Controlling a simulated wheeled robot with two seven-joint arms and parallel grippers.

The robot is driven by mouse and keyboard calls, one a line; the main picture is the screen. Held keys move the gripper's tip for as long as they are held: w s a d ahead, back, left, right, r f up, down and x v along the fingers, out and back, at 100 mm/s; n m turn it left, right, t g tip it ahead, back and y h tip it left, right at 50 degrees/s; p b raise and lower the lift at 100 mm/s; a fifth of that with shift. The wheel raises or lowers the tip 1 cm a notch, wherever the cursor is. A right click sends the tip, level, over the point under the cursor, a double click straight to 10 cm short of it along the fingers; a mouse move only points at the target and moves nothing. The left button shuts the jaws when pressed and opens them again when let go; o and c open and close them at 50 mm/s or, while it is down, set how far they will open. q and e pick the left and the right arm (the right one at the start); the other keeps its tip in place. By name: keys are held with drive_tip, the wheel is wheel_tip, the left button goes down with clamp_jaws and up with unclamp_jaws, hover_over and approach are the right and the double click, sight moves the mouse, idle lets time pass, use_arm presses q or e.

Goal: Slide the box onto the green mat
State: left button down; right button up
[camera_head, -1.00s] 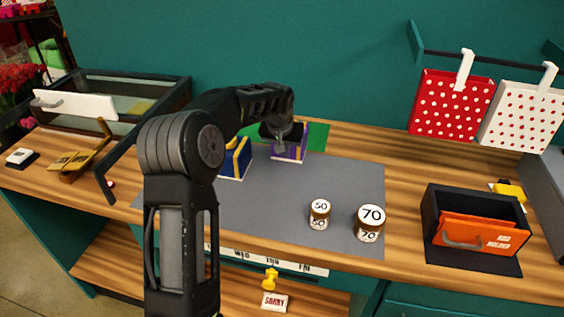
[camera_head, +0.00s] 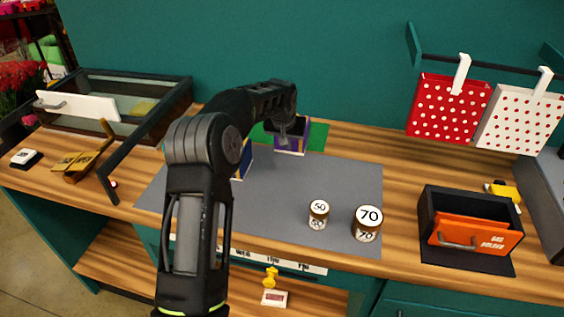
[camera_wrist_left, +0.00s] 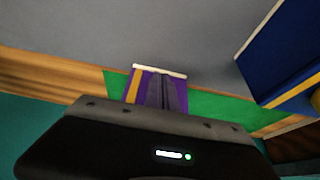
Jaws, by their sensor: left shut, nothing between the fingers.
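A purple box (camera_head: 293,138) with a white lower edge and a yellow stripe stands at the back of the grey work mat, by the green mat (camera_head: 318,137). The green mat shows on both sides of it. In the left wrist view the purple box (camera_wrist_left: 144,87) lies just ahead of my fingers, with the green mat (camera_wrist_left: 210,104) around its far part. My left gripper (camera_head: 283,137) is shut and empty, at the near left side of the box; I cannot tell if it touches. A blue box (camera_head: 242,165) with yellow trim is mostly hidden behind my left arm. My right gripper is not in view.
Two round weights marked 50 (camera_head: 318,214) and 70 (camera_head: 367,223) stand at the front of the grey mat (camera_head: 275,195). A black holder with an orange drawer (camera_head: 472,238) is at right. A glass case (camera_head: 130,95) is at left. The mat's middle is clear.

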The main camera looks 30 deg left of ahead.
use_arm(q)
drive_tip(key=shift+w+a+r+p, duration=0.1)
drive_tip(key=shift+w+a+p, duration=0.2)
drive_tip(key=shift+w+p, duration=0.6)
drive_tip(key=shift+w+a+p, duration=0.3)
drive_tip(key=shift+w+p, duration=0.55)
drive_tip(key=shift+w+a, duration=0.1)
drive_tip(key=shift+w, duration=0.05)
drive_tip(key=shift+w, duration=0.1)
drive_tip(key=shift+w+a, duration=0.2)
drive_tip(key=shift+w, duration=0.3)
drive_tip(key=shift+s+d+b, duration=0.2)
drive_tip(key=shift+s+b, duration=0.35)
drive_tip(key=shift+b, duration=0.05)
drive_tip(key=shift+s+d+b, duration=0.15)
drive_tip(key=shift+s+b, duration=0.35)
drive_tip(key=shift+b, duration=0.1)
drive_tip(key=shift+s+d+r+b, duration=0.2)
drive_tip(key=shift+s+b, duration=0.25)
drive_tip(key=shift+s, duration=0.05)
drive_tip(key=shift+s+d+r+b, duration=0.15)
drive_tip(key=shift+s+r+b, duration=0.05)
drive_tip(key=shift+s+b, duration=0.3)
drive_tip(key=shift+s+d+r+b, duration=0.3)
drive_tip(key=shift+s+r+b, duration=0.2)
drive_tip(key=shift+s, duration=0.35)
